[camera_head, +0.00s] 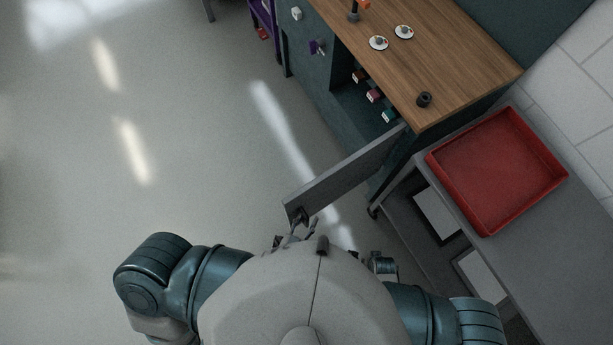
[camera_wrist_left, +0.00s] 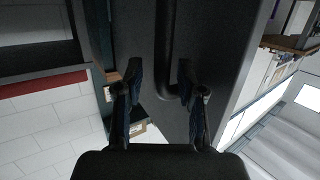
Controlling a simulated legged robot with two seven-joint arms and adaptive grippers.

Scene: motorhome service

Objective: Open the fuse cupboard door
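The grey fuse cupboard door (camera_head: 345,177) stands swung well out from the dark green cabinet (camera_head: 313,75), hinged near the cabinet's right corner. Its dark handle (camera_head: 296,213) is near the free end. My left gripper (camera_head: 299,228) is at that handle, partly hidden by my own body. In the left wrist view the two fingers of my left gripper (camera_wrist_left: 160,75) are apart, with the dark bar handle (camera_wrist_left: 166,45) between them. The handle's bent lower end is close to the right finger; contact is unclear. My right gripper (camera_head: 382,264) shows only partly beside my body.
Coloured fuse-like blocks (camera_head: 374,96) sit in the open cupboard. The wooden top (camera_head: 455,60) carries two white discs and a black ring. A red tray (camera_head: 497,170) rests on a grey bench (camera_head: 555,235) at right. The floor (camera_head: 190,130) left of the door is clear.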

